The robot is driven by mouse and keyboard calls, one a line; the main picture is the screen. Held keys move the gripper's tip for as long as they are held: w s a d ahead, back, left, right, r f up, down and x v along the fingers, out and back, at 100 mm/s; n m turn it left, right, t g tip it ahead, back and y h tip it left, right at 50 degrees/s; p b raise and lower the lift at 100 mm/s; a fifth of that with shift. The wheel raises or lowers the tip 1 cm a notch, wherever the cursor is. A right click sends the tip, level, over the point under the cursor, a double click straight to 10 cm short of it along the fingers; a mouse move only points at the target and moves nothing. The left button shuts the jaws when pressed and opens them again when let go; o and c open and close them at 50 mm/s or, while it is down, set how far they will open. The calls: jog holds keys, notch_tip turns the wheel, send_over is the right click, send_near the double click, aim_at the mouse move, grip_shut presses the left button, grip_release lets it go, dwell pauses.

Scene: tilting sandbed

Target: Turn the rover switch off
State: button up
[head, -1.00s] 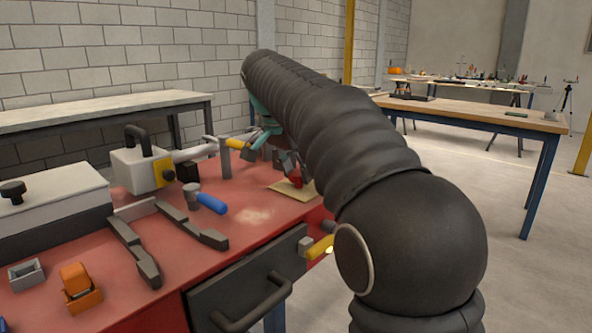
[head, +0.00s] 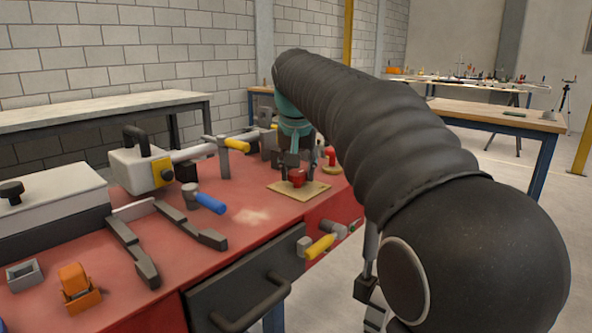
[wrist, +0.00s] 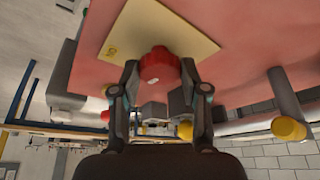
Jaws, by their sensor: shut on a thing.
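A red knob (head: 297,178) stands on a square cream-yellow plate (head: 315,191) on the red bench top, near its right end. The wrist view shows the knob (wrist: 158,66) between my fingertips and the plate (wrist: 185,28) beyond it, with a small dark marking near one corner. My gripper (wrist: 159,72) is shut on the red knob, one finger against each side. In the head view my gripper (head: 295,164) points down onto the knob from above. Which way the knob is turned cannot be told.
A red button on a yellow base (head: 332,161) stands just right of the plate. A yellow-handled valve (head: 237,144) and a blue-handled one (head: 210,203) are to the left. Another yellow handle (head: 320,246) sticks out from the bench front.

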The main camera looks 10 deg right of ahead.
jog(key=n, duration=0.2)
jog(key=n+y, duration=0.2)
jog(key=n, duration=0.1)
jog(key=shift+d+f+n, duration=0.1)
jog(key=shift+d+n, duration=0.15)
jog(key=shift+n, duration=0.05)
jog(key=shift+d+n+g+y, duration=0.15)
jog(key=shift+n+y, duration=0.3)
jog(key=shift+n, duration=0.65)
jog(key=shift+a+n+g+y, duration=0.1)
jog(key=shift+n+g+y, duration=0.25)
jog(key=shift+n, duration=0.75)
jog(key=o, duration=1.1)
jog(key=shift+o, duration=0.2)
jog(key=v, duration=1.2)
jog(key=shift+d, duration=0.15)
